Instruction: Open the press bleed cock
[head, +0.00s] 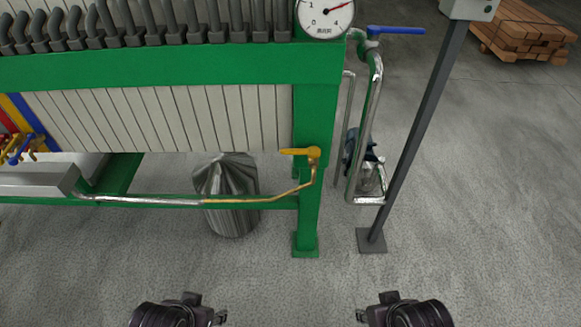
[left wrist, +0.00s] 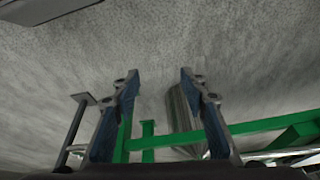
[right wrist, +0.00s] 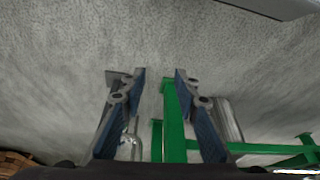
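A small cock with a yellow lever (head: 298,152) sits on the green press leg (head: 308,200), with a thin brass pipe (head: 265,199) running down and left from it. Its lever lies level, pointing left. A second valve with a blue lever (head: 395,30) stands on the pipework at the upper right. No label shows which is the bleed cock. My left gripper (head: 221,317) and right gripper (head: 361,315) are at the bottom edge of the head view, well short of the press. The left wrist view (left wrist: 160,76) and right wrist view (right wrist: 160,74) show both open and empty.
The green press frame (head: 150,65) holds pale plates, with a gauge (head: 323,15) above. A metal cylinder (head: 230,215) stands beneath. A grey post (head: 415,130) stands right of the pipes. Timber (head: 520,32) lies at upper right. The floor before the press is clear.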

